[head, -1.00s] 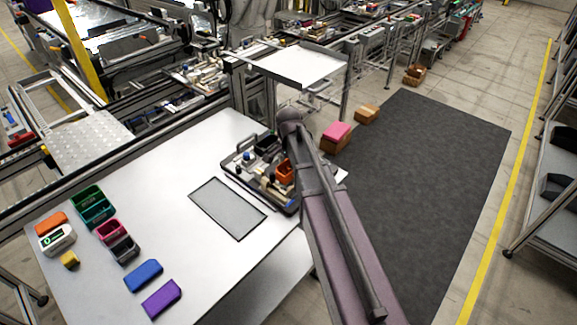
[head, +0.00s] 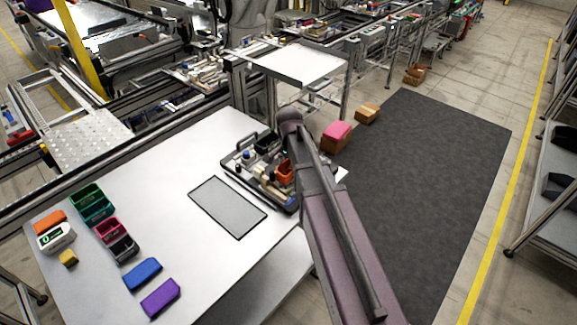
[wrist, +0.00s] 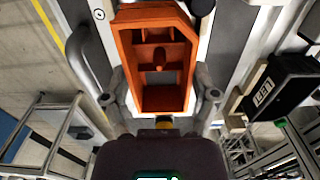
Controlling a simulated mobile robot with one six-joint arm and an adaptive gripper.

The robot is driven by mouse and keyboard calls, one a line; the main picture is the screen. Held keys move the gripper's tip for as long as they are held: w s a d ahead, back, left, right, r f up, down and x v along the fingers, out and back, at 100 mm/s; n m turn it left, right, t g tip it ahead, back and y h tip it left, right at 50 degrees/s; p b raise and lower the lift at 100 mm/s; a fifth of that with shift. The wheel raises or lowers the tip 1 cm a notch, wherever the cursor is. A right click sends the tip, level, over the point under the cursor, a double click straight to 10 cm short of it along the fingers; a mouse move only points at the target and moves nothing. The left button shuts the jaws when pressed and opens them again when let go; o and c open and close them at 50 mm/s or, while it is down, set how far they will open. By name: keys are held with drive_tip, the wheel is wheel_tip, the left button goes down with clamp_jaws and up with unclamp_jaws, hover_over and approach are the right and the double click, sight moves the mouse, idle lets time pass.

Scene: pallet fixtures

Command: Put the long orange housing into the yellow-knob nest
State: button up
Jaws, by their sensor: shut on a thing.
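The long orange housing (wrist: 122,50) is an open-topped box with inner walls, and it fills the middle of the wrist view. My gripper (wrist: 160,82) is shut on it, with one finger against each long side. In the head view the orange housing (head: 285,173) is over the right part of the pallet fixture (head: 292,208), partly hidden by my arm. A small yellow piece (wrist: 163,119) shows just below the housing in the wrist view; it may be the yellow knob. The nest under the housing is hidden, and I cannot tell whether the housing touches it.
A grey mat (head: 228,208) lies left of the fixture. Green, pink, black, blue and purple housings and another orange piece (head: 50,222) are at the table's left.

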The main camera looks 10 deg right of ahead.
drive_tip(key=shift+f+b, duration=0.6)
drive_tip(key=shift+f, duration=0.1)
drive_tip(key=o, duration=1.1)
drive_tip(key=shift+r, duration=0.2)
